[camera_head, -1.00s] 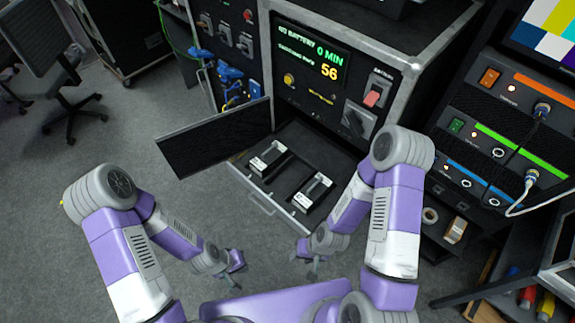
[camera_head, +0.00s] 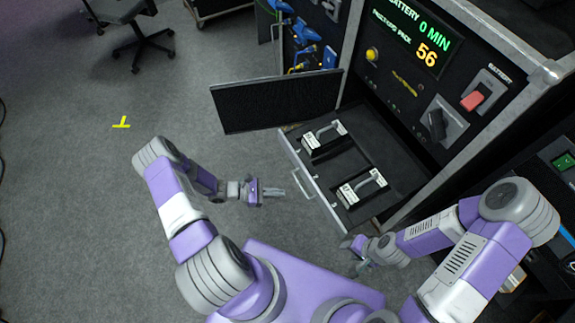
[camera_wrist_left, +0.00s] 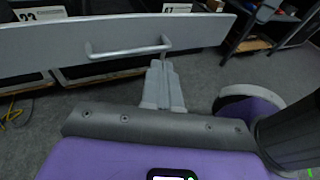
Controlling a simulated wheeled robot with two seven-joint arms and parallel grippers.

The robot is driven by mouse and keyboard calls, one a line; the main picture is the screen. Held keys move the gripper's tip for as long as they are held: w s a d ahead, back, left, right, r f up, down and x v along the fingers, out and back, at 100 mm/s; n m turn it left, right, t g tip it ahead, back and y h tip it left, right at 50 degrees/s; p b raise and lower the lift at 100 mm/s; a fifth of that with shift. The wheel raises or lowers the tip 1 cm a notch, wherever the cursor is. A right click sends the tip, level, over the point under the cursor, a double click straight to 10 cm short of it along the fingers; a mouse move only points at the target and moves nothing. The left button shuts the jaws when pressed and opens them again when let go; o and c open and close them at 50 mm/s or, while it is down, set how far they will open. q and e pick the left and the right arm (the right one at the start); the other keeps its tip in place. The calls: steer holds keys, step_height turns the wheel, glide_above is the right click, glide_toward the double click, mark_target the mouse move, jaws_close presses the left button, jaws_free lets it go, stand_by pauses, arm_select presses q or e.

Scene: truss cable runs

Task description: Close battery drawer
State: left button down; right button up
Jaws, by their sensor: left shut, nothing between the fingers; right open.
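The battery drawer (camera_head: 313,181) is pulled out of the black cabinet, with two battery packs in it, a far one (camera_head: 325,138) and a near one (camera_head: 362,187). Its front bears a metal handle (camera_head: 301,178), which also shows in the left wrist view (camera_wrist_left: 128,50). My left gripper (camera_head: 283,192) is shut and empty just in front of the drawer front, close to the handle. In the left wrist view its fingers (camera_wrist_left: 161,75) point at the handle's right end; I cannot tell whether they touch. My right gripper (camera_head: 354,250) is open near the drawer's near corner.
An open black door panel (camera_head: 277,103) stands out from the cabinet beyond the drawer. The cabinet face (camera_head: 420,85) has a lit display and switches. An office chair (camera_head: 140,35) stands far left.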

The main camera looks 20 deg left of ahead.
arm_select(q)
steer(key=w+a+n+t+y+b, duration=0.1)
steer(key=w+a+n+t+y, duration=0.15)
steer(key=a+n+t, duration=0.55)
steer(key=m+b, duration=0.3)
glide_toward(294, 157)
steer(key=shift+g, duration=0.4)
steer(key=x, duration=0.4)
steer(key=r+x, duration=0.1)
steer(key=x, duration=0.1)
steer(key=shift+w+d, duration=0.25)
steer(key=shift+w, duration=0.05)
